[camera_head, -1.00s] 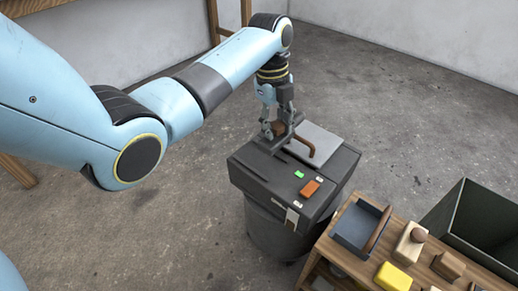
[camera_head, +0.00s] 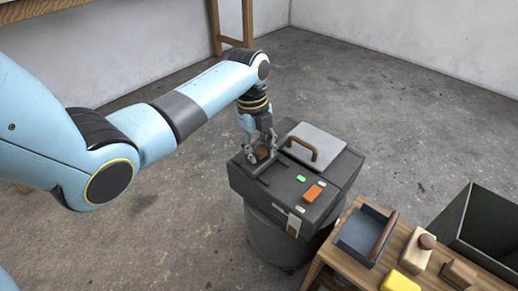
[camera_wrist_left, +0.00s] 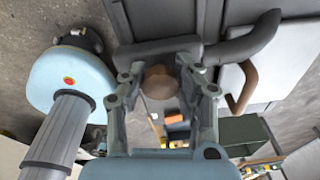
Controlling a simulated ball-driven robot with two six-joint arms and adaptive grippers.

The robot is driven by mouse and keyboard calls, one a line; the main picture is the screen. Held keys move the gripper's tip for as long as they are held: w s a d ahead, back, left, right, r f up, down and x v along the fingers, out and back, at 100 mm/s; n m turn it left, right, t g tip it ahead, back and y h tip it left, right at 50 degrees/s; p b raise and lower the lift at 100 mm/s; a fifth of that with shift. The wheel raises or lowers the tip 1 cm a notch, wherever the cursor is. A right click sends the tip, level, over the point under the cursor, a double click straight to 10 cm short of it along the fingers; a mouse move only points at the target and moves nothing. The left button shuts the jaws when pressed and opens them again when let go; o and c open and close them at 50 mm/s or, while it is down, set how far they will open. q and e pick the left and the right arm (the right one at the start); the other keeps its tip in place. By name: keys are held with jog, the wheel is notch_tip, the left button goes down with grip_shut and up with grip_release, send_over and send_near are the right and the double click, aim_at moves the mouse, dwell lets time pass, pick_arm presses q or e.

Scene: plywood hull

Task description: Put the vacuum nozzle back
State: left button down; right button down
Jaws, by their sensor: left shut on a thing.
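The vacuum (camera_head: 262,188) is a dark grey box-shaped head on a round drum (camera_head: 275,240). My left gripper (camera_head: 259,157) is over the far left part of its top. It is shut on a brown knob (camera_wrist_left: 160,82), which shows between the fingers in the left wrist view. A dark grey bar with a bent tube end (camera_wrist_left: 250,42) lies just beyond the knob; it looks like the nozzle. In the head view the fingers partly hide it, and I cannot tell whether it touches the vacuum's top. My right gripper is not in view.
The vacuum top carries a pale lid (camera_head: 318,139) with a brown handle, a green button (camera_head: 301,179) and an orange switch (camera_head: 313,192). At the lower right, a wooden table (camera_head: 327,262) holds a blue-grey tray (camera_head: 361,236) and a yellow block (camera_head: 398,283). A dark green bin (camera_head: 485,233) stands beside it.

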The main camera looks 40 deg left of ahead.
pick_arm(q)
jog(key=c, duration=1)
grip_release()
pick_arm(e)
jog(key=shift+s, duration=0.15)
pick_arm(q)
jog(key=shift+o, duration=0.2)
jog(key=shift+r, duration=0.15)
notch_tip(320, 180, up, 3)
jog(key=shift+a+f+p, duration=0.15)
jog(key=shift+f+p, duration=0.05)
jog(key=shift+p, duration=0.5)
notch_tip(320, 180, up, 9)
jog(key=a+p, duration=0.1)
jog(key=p, duration=0.2)
jog(key=shift+r, duration=0.15)
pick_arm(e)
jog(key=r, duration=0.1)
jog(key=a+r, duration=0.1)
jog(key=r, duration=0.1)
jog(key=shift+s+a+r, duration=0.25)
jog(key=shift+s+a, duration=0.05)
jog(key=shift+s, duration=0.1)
